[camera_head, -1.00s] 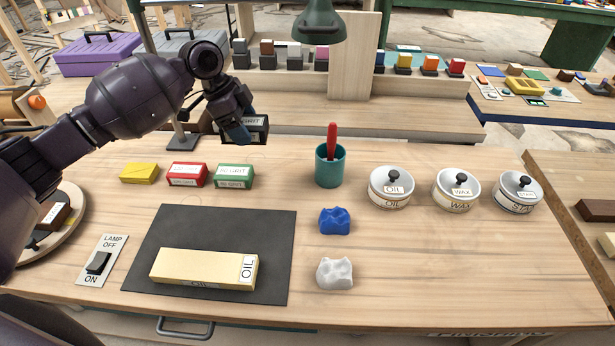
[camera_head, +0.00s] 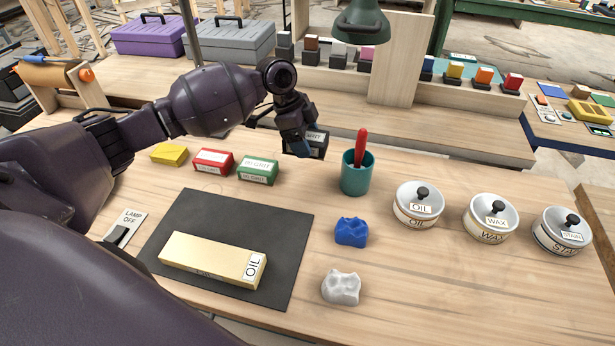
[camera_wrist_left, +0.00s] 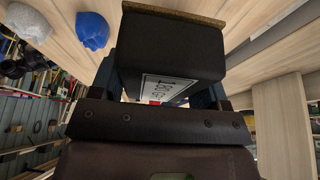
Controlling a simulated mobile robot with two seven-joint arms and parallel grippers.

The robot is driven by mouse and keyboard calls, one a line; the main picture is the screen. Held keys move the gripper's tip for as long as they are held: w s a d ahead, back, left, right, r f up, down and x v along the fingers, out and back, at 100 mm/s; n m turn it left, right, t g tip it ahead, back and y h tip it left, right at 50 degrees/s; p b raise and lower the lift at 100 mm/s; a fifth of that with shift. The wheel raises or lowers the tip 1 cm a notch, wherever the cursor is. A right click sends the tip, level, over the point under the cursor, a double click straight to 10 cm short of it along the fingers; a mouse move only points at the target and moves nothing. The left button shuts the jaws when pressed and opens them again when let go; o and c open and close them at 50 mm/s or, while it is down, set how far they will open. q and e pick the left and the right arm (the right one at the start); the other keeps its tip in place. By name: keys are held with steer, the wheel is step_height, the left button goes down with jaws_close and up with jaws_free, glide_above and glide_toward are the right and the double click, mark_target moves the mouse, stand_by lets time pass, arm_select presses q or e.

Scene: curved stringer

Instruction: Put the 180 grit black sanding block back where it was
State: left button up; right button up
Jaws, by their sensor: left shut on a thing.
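The black sanding block (camera_head: 318,141) is in my left gripper (camera_head: 303,145), between the green block and the teal cup. Its label shows in part in the head view, but I cannot read the grit number there. In the left wrist view the black block (camera_wrist_left: 172,48) fills the space between the fingers, with a brown gritty layer on one face. My left gripper is shut on it. I cannot tell whether the block touches the bench. A green block (camera_head: 258,170), a red block (camera_head: 213,160) and a yellow block (camera_head: 169,153) stand in a row to its left. My right gripper is not in view.
A teal cup (camera_head: 355,178) with a red-handled tool stands just right of the held block. Oil (camera_head: 416,205), wax (camera_head: 490,220) and stain (camera_head: 562,232) tins stand further right. A blue rag (camera_head: 351,232), white rag (camera_head: 341,288) and yellowish board (camera_head: 212,260) on a dark mat (camera_head: 290,235) lie nearer.

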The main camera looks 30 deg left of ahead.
arm_select(q)
glide_above(311, 185)
steer(key=a, duration=0.1)
step_height(311, 185, down, 5)
steer(key=shift+s+a+f+b, duration=0.1)
steer(key=shift+f+b, duration=0.25)
steer(key=shift+f, duration=0.55)
step_height(311, 185, down, 5)
steer(key=shift+r+b, duration=0.15)
steer(key=shift+b, duration=0.2)
steer(key=shift+f, duration=0.35)
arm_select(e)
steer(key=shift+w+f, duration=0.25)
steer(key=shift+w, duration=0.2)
arm_select(q)
steer(key=shift+f, duration=0.1)
